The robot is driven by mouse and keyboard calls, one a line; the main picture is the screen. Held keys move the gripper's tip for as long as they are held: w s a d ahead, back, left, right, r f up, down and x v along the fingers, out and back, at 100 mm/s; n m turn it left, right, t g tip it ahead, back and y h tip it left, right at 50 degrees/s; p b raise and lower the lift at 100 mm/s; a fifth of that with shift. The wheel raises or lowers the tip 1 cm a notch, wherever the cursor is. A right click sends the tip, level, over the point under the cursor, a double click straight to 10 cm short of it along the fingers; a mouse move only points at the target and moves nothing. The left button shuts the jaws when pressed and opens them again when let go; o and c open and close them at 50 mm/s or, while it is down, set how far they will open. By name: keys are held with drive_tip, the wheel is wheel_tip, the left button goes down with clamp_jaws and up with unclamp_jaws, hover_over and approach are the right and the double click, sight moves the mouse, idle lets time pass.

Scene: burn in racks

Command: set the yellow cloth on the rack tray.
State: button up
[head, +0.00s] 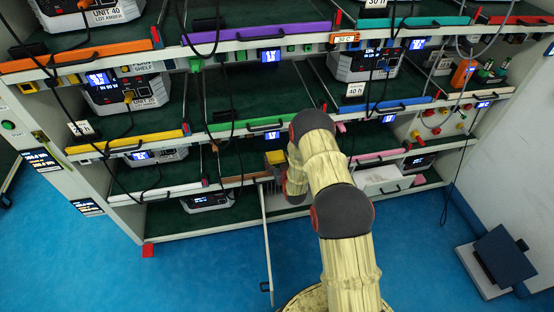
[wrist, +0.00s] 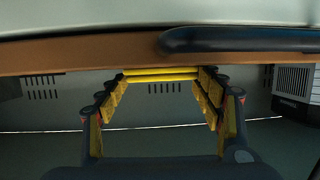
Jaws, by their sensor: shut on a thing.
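My gripper (wrist: 160,90) is in the wrist view, its two fingers reaching forward and closed in on the yellow cloth (wrist: 160,75). The cloth shows as a thin, folded yellow strip between the fingertips. A brown tray edge (wrist: 90,55) with a dark handle (wrist: 235,40) runs across the picture just beyond the cloth; I cannot tell whether they touch. In the head view my arm reaches into the lower middle of the rack, and a small yellow patch (head: 275,157) shows left of my wrist, above the brown tray edge (head: 235,179). My fingers are not clear there.
The rack has several tray levels with coloured front edges, such as green (head: 250,122), yellow (head: 125,141) and blue (head: 400,105). Dark cables hang in front. A pale rod (head: 267,240) slopes down to the blue floor (head: 190,275). A white box (head: 382,182) sits right of my arm.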

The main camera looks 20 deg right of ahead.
drive_tip(key=o, duration=1.1)
drive_tip(key=shift+f, duration=0.1)
drive_tip(key=shift+c, duration=0.2)
drive_tip(key=shift+r+p, duration=0.25)
drive_tip(key=shift+p, duration=0.05)
drive_tip(key=p+v, duration=0.3)
drive_tip(key=v, duration=0.9)
drive_tip(key=shift+f, duration=0.1)
